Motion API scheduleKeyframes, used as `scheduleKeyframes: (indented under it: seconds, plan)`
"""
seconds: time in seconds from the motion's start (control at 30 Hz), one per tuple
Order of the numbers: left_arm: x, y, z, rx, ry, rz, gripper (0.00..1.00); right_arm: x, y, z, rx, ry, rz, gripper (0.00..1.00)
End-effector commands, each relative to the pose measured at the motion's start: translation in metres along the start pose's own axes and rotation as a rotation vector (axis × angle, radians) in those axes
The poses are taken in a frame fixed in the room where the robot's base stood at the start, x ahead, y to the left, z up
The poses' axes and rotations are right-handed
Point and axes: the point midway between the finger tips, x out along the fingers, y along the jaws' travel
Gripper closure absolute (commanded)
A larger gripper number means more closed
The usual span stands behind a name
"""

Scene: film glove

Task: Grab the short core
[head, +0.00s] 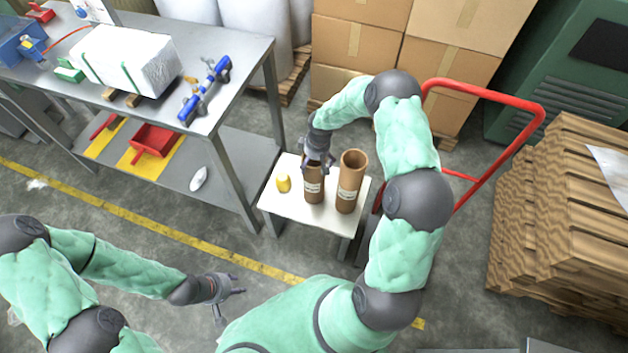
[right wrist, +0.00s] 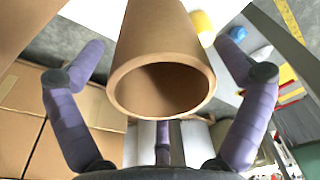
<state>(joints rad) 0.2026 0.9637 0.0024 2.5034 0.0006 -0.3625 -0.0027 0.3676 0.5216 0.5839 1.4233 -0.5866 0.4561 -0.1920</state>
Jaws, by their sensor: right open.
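The short core (head: 313,190), a brown cardboard tube with a pale label, stands upright on a small white table (head: 281,207). A taller brown core (head: 350,182) stands upright just to its right. My right gripper (head: 318,163) is at the top of the short core and hides part of its rim. In the right wrist view, the open end of the short core (right wrist: 162,50) lies between the spread fingers, with a visible gap on each side. My left gripper (head: 233,296) is open and empty, low in the head view, away from the table.
A yellow object (head: 283,183) stands on the small table left of the short core. A grey workbench (head: 232,110) is at the left, cardboard boxes (head: 360,40) behind, a red cart handle (head: 515,130) and a brown stack (head: 545,210) at the right.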

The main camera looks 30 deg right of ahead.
Motion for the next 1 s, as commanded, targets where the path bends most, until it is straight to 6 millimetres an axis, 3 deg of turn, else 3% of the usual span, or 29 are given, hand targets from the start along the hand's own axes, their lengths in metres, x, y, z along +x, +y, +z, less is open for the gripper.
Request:
scheduleKeyframes:
  seconds: [0.1, 0.37, 0.6, 0.63, 0.87, 1.0]
  plan:
    - [0.007, -0.003, 0.000, 0.000, 0.000, 0.000, 0.60, 0.018, 0.000, 0.001, 0.000, -0.001, 0.000, 0.00]
    - [0.007, -0.002, 0.000, 0.000, 0.000, 0.000, 0.60, 0.020, 0.001, 0.000, 0.001, 0.001, 0.001, 0.00]
    - [0.007, -0.002, 0.000, 0.000, 0.000, 0.000, 0.60, 0.020, 0.000, 0.000, 0.000, 0.000, 0.000, 0.65]
    - [0.007, -0.002, 0.000, 0.000, 0.000, 0.000, 0.60, 0.020, 0.001, 0.000, 0.000, 0.001, 0.001, 0.70]
    - [0.006, -0.002, 0.000, 0.000, 0.000, 0.000, 0.60, 0.019, 0.001, -0.001, 0.000, 0.001, 0.001, 0.70]
    - [0.001, 0.000, 0.000, 0.000, 0.000, 0.000, 0.60, 0.004, 0.001, -0.003, 0.000, 0.003, 0.002, 0.70]
